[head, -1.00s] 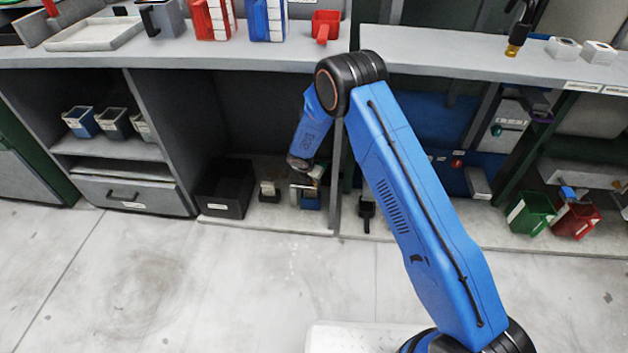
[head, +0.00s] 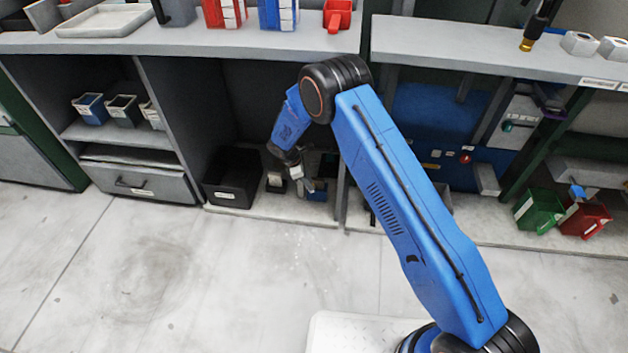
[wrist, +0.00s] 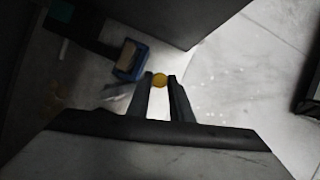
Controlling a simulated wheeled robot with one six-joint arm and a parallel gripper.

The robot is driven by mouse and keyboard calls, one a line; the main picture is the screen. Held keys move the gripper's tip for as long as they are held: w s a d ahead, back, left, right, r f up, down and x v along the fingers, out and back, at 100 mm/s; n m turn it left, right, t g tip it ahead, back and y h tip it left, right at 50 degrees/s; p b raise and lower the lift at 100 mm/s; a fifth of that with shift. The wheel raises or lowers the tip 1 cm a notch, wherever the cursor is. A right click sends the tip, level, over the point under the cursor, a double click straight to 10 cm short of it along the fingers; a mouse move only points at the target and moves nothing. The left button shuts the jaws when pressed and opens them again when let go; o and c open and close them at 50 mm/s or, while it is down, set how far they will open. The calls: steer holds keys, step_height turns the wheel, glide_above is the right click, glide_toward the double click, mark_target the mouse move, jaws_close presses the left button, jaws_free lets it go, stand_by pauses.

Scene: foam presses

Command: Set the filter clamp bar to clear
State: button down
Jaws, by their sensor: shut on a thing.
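My gripper (wrist: 160,82) is shut on a small round yellow piece (wrist: 159,80), which shows between its fingertips in the wrist view. Whether this piece belongs to the filter clamp bar I cannot tell. In the head view my gripper (head: 308,181) is low in the open bay under the left counter. A small blue holder (head: 317,190) is close by it. In the wrist view the blue holder with a brown top (wrist: 129,60) lies just left of and beyond my fingertips, apart from them. No bar can be made out clearly.
A black bin (head: 233,180) and a small grey block (head: 275,182) stand left of my gripper on the bay floor. An upright panel (head: 342,195) bounds the bay on the right. Green (head: 539,210) and red (head: 585,219) bins stand at right. The floor in front is clear.

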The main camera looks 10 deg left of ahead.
steer(key=s+a+m+g, duration=0.1)
steer(key=a+m+g, duration=0.2)
steer(key=a+m, duration=0.3)
steer(key=shift+s+a+m, duration=0.2)
steer(key=shift+m, duration=0.7)
steer(key=c, duration=1.6)
jaws_free()
steer(key=v, duration=1.7)
steer(key=shift+w+d+r, duration=0.1)
steer(key=shift+w+r, duration=0.05)
steer(key=shift+r, duration=0.1)
